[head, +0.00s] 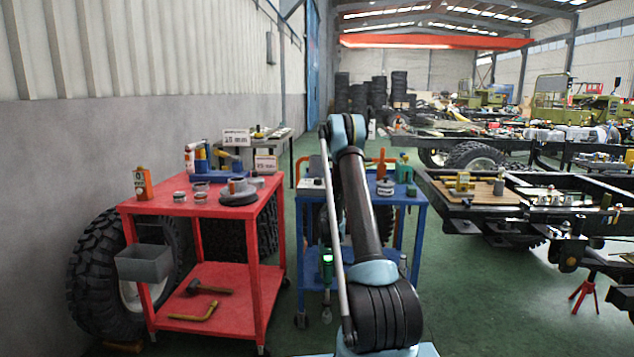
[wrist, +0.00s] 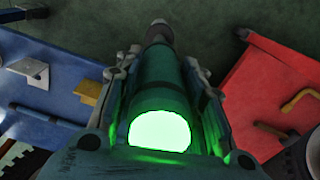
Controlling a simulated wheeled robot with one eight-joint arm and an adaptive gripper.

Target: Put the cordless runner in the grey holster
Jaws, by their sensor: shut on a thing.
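The cordless runner is a green and dark cylindrical tool (wrist: 165,80) with a bright green glowing end, held lengthwise between the fingers of my gripper (wrist: 160,95). In the head view the runner (head: 327,272) hangs roughly upright, lower end down, between the two carts. My gripper is shut on it; my arm hides much of the gripper in the head view. The grey holster (head: 145,263) is an open-topped grey box on the front left side of the red cart (head: 215,206). It is well to the left of the runner and apart from it. Its inside is mostly hidden.
The red cart carries tins, an orange bottle (head: 142,183) and a grinder-like tool (head: 239,192); a hammer (head: 208,288) lies on its lower shelf. A blue cart (head: 413,190) stands right of it. A big tyre (head: 100,270) leans behind the holster. Floor between the carts is clear.

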